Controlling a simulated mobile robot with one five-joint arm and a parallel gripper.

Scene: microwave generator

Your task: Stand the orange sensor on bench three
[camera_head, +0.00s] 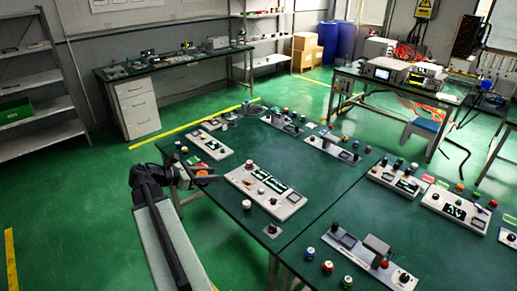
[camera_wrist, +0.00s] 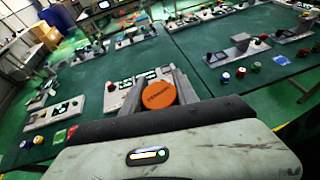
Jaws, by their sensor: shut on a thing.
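The orange sensor, a round disc with faint raised lettering, sits between my gripper's fingers in the wrist view (camera_wrist: 159,96). My gripper (camera_head: 200,174) is shut on it and holds it up over the left edge of the near green bench (camera_head: 221,220). In the head view only a small bit of orange shows at the fingertips. I cannot tell from any marking which bench is number three. Green-topped benches also stand at the back left (camera_head: 170,70) and the back right (camera_head: 455,99).
Control panels with buttons and knobs cover much of the near bench, including a white panel (camera_head: 240,178) and a grey block module (camera_head: 377,245). Loose coloured buttons lie between them. A blue stool (camera_head: 425,128) stands at the right. Green floor is open at the left.

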